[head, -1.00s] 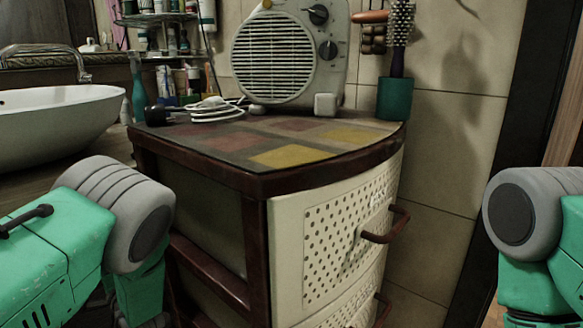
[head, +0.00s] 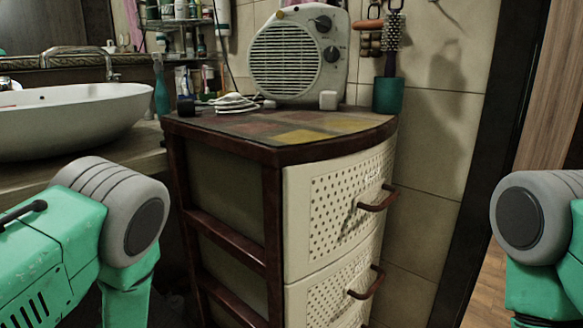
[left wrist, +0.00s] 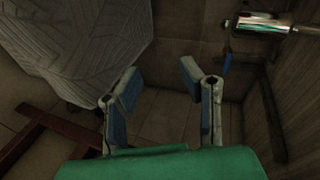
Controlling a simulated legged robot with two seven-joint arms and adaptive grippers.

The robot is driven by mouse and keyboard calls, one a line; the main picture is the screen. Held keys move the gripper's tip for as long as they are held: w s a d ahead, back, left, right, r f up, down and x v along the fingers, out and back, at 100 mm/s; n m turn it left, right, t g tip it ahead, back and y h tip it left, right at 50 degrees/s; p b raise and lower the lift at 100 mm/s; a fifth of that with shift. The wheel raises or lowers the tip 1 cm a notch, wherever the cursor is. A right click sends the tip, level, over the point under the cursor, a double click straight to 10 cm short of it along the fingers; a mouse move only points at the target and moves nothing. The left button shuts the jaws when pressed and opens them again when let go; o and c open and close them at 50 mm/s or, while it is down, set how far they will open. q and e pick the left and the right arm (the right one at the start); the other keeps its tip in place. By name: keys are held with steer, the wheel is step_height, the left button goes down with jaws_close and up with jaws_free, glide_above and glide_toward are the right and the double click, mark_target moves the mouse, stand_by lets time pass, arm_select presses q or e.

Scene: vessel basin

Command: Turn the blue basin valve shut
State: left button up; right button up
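A small blue piece (left wrist: 228,60) hangs beside a chrome fitting (left wrist: 264,22) at the upper right of the left wrist view. It may be the valve, but it is too dark and small to be sure. The white basin (head: 75,122) stands at the left of the head view with a chrome tap (head: 108,62) behind it. No blue valve is clear there. My left gripper (left wrist: 160,80) has its two fingers apart with nothing between them, and the blue piece lies beyond its right finger. My right gripper is out of view; only part of that arm shows.
A drawer cabinet (head: 228,190) with red-brown frame and protruding handles (head: 378,198) stands ahead, bearing a heater (head: 298,55). A counter (head: 100,172) holds the basin. A pale woven surface (left wrist: 75,40) fills the wrist view's upper left. Tiled floor (left wrist: 160,122) shows below.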

arm_select(q)
steer(key=s+d+f+n+g+h, duration=0.1)
steer(key=s+d+f+g+h, duration=0.15)
steer(key=s+f, duration=0.4)
steer(key=s+d+f+n+g+h, duration=0.2)
steer(key=s+d+f+h, duration=0.15)
steer(key=s, duration=0.55)
steer(key=s+d+n+g+h, duration=0.25)
steer(key=s+d, duration=0.25)
steer(key=s, duration=0.4)
steer(key=s+d+n+g+h, duration=0.1)
steer(key=s+d+g+h, duration=0.15)
steer(key=s+d, duration=0.5)
step_height(320, 180, up, 19)
steer(key=s+a+y+p, duration=0.1)
steer(key=a+p, duration=0.1)
steer(key=p, duration=1.6)
steer(key=shift+f, duration=0.2)
steer(key=shift+s, duration=0.1)
